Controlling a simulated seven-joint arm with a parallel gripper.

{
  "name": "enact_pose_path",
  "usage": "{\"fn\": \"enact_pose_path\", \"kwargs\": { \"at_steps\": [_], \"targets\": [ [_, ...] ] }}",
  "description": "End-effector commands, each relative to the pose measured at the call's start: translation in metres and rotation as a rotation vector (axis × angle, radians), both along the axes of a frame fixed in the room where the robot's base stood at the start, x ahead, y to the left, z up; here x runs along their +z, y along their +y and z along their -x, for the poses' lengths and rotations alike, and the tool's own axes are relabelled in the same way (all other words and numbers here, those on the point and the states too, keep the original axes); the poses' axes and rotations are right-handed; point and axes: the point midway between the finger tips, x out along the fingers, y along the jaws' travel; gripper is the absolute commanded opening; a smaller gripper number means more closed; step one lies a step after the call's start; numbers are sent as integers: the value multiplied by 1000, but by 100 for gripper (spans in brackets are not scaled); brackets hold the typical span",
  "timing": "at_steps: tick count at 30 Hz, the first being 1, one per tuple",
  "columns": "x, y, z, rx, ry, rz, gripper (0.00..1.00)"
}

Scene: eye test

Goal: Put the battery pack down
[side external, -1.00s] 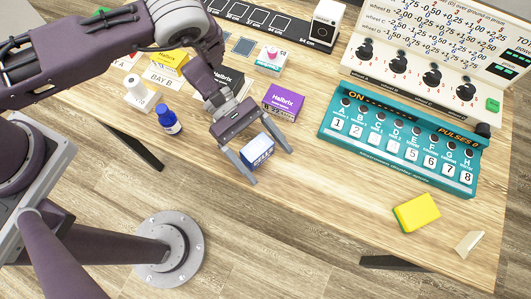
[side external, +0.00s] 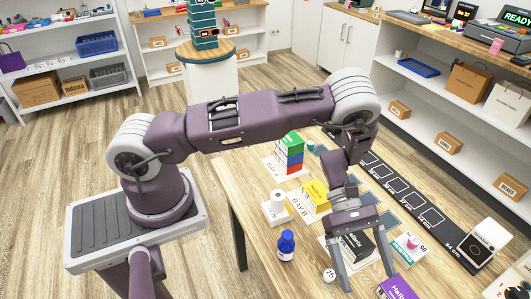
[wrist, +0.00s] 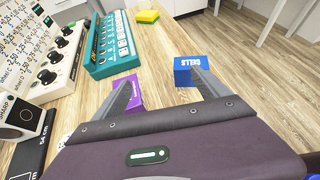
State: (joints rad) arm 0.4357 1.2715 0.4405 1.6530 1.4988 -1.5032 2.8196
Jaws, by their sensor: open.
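The battery pack (wrist: 184,72), a blue box with white lettering, shows in the wrist view by the tip of the right finger, which overlaps it. A gap separates it from the left finger. I cannot tell whether a finger touches it, or what its underside rests on. My gripper (wrist: 164,78) is open, its two fingers well apart. In the side external view my gripper (side external: 368,279) hangs low in front of a black box (side external: 358,243). The battery pack does not show in that view.
A purple box (wrist: 128,92) is close by the left finger, and a blue bottle (side external: 286,246) stands to the left in the side view. A yellow box (side external: 315,193) and stacked coloured blocks (side external: 290,150) stand farther back. A teal panel (wrist: 112,45) is beyond.

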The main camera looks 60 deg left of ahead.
Motion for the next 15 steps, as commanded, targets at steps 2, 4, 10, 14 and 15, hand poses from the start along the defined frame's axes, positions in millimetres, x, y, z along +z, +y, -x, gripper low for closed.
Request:
{"fn": "enact_pose_path", "kwargs": {
  "at_steps": [2,4,10,14,15],
  "targets": [
    [47,0,-66,322,28,-50,85],
    [101,20,-125,707,133,-47,85],
    [268,152,-167,1788,777,413,85],
    [322,225,-77,2238,1428,994,85],
    [327,236,-39,2314,1646,1191,85]
  ]
}}
